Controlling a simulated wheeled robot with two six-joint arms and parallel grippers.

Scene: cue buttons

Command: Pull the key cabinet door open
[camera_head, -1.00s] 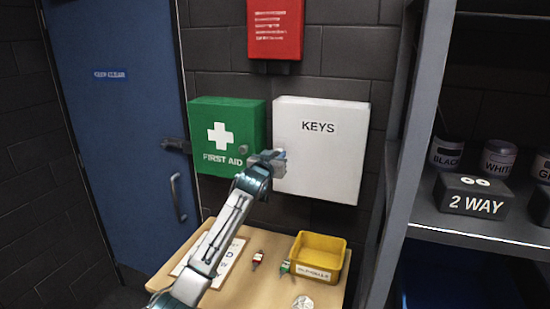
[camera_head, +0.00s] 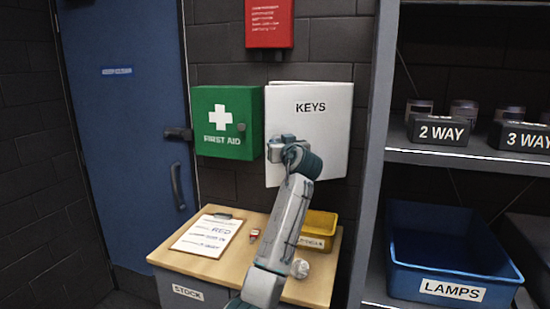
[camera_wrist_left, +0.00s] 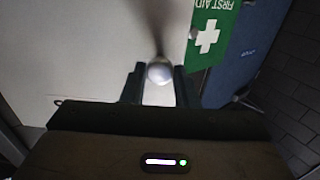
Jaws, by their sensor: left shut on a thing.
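The white key cabinet door (camera_head: 315,130), marked KEYS, is on the wall right of the green first aid cabinet. A strip of white shows behind its top edge, so the door looks slightly ajar, its left edge out from the wall. My left gripper (camera_head: 279,149) is at the door's left side, shut on its round knob. In the left wrist view the pale knob (camera_wrist_left: 159,72) sits between the two dark fingers of my left gripper (camera_wrist_left: 160,88), in front of the white door (camera_wrist_left: 85,50). My forearm hides part of the door's lower edge. My right gripper is out of view.
Below is a wooden-topped table (camera_head: 195,262) with a clipboard (camera_head: 207,235) and a yellow bin (camera_head: 320,228). Shelving with a blue LAMPS bin (camera_head: 450,262) stands right.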

